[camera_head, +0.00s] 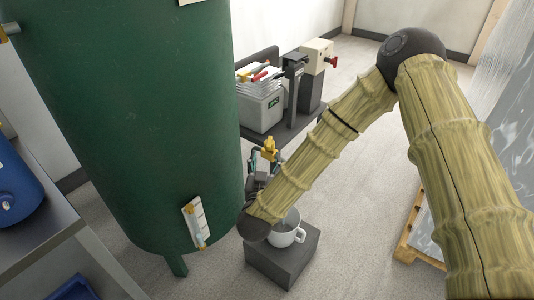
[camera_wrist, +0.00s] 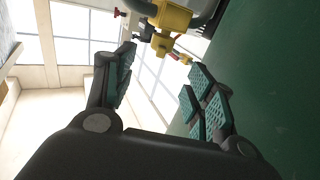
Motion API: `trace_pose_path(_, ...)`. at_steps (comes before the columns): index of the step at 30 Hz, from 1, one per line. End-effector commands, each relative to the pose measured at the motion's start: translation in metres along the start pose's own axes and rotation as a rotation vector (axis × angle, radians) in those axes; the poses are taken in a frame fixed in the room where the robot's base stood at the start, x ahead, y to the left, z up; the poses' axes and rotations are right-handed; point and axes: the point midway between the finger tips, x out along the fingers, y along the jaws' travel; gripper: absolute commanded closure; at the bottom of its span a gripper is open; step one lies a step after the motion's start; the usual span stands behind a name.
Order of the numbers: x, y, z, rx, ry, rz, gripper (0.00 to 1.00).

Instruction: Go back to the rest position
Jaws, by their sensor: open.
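My gripper (camera_wrist: 158,68) is open in the wrist view, with its two teal-padded fingers spread and nothing between the pads. In the head view my gripper (camera_head: 262,165) is beside the green tank, partly hidden by my arm. The yellow valve (camera_head: 269,148) also shows at the gripper's far end in the head view. A small gap seems to lie between fingers and valve, but I cannot tell its depth.
The large green tank (camera_head: 120,100) stands close on the left. A bench with a grey bin (camera_head: 260,108) is behind. A wrapped pallet (camera_head: 408,240) is right. Floor between is clear.

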Motion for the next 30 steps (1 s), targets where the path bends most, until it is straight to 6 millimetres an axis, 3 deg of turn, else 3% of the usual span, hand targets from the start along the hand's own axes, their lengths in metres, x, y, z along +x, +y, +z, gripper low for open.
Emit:
trace_pose_path(6,-0.014,0.000,0.000,-0.001,0.000,0.000,0.45)
trace_pose_path(22,-0.015,0.001,0.002,-0.001,-0.006,-0.004,0.45)
trace_pose_path(26,-0.023,0.007,0.029,-0.006,-0.070,-0.044,0.45)
trace_pose_path(30,-0.046,0.024,0.090,-0.015,-0.236,-0.126,0.45)
